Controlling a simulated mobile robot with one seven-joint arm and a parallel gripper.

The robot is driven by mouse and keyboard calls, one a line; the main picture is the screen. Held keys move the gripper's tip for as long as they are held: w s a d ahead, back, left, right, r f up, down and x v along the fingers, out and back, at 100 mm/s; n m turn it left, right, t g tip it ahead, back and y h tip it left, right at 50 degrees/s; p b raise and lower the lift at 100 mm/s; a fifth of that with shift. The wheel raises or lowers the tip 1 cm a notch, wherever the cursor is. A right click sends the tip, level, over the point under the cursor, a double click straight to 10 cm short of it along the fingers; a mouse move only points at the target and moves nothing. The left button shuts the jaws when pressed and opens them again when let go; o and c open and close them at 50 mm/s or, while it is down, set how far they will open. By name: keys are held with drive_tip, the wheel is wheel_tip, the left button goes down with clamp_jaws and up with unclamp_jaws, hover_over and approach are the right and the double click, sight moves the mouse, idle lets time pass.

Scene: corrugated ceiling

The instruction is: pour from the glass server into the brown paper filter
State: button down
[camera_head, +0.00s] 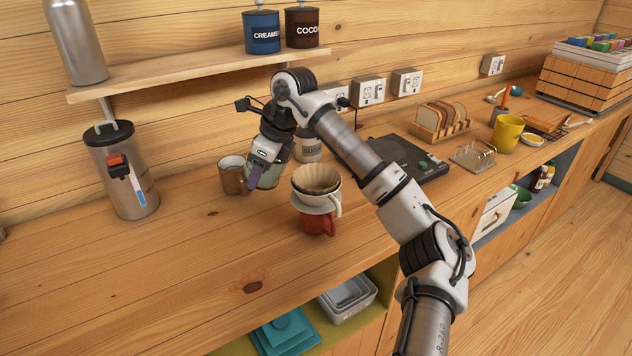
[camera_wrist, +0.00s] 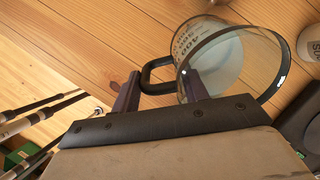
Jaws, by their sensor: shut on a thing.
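The glass server (camera_head: 270,178) stands on the counter in the head view, partly hidden behind my gripper (camera_head: 253,186). In the wrist view the server (camera_wrist: 232,68) shows its round glass rim, printed lettering and dark handle (camera_wrist: 152,76). My gripper (camera_wrist: 160,92) is shut on that handle, one finger on each side. The brown paper filter (camera_head: 316,178) sits in a white dripper (camera_head: 315,202) on a red mug (camera_head: 318,224), to the right of my gripper in the head view. I cannot tell whether the server touches the counter.
A brown mug (camera_head: 232,176) stands just left of the server, and a sugar jar (camera_head: 308,147) behind it. A black scale-like device (camera_head: 405,158) lies to the right, beyond my arm. A tall grey canister (camera_head: 122,170) stands at the left. The front counter is clear.

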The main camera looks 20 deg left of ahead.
drive_tip(key=d+r+y, duration=0.2)
drive_tip(key=shift+w+d+r+y+b, duration=0.15)
drive_tip(key=shift+r+y+b, duration=0.2)
drive_tip(key=shift+r+y, duration=0.05)
idle(0.4)
drive_tip(key=shift+w+d+f+g+y+b, duration=0.1)
drive_tip(key=shift+d+g+y+b, duration=0.25)
drive_tip(key=shift+y+b, duration=0.4)
drive_tip(key=shift+d+f+y+b, duration=0.1)
drive_tip(key=shift+f+y+b, duration=0.35)
drive_tip(key=shift+y+b, duration=0.45)
idle(0.4)
drive_tip(key=shift+d+r+g+y+b, duration=0.15)
drive_tip(key=shift+d+r+y+b, duration=0.15)
drive_tip(key=shift+y, duration=0.6)
drive_tip(key=shift+d+r+g+y+b, duration=0.15)
drive_tip(key=shift+r+y+b, duration=0.2)
drive_tip(key=shift+y, duration=0.5)
idle(1.3)
drive_tip(key=shift+w+d+r+y+b, duration=0.15)
drive_tip(key=shift+d+y+b, duration=0.25)
drive_tip(key=shift+d+b, duration=0.2)
drive_tip(key=shift+d+r+y+b, duration=0.1)
drive_tip(key=shift+d+y+b, duration=0.35)
drive_tip(key=shift+b, duration=0.25)
drive_tip(key=shift+f+b, duration=0.15)
drive_tip(key=shift+b, duration=0.25)
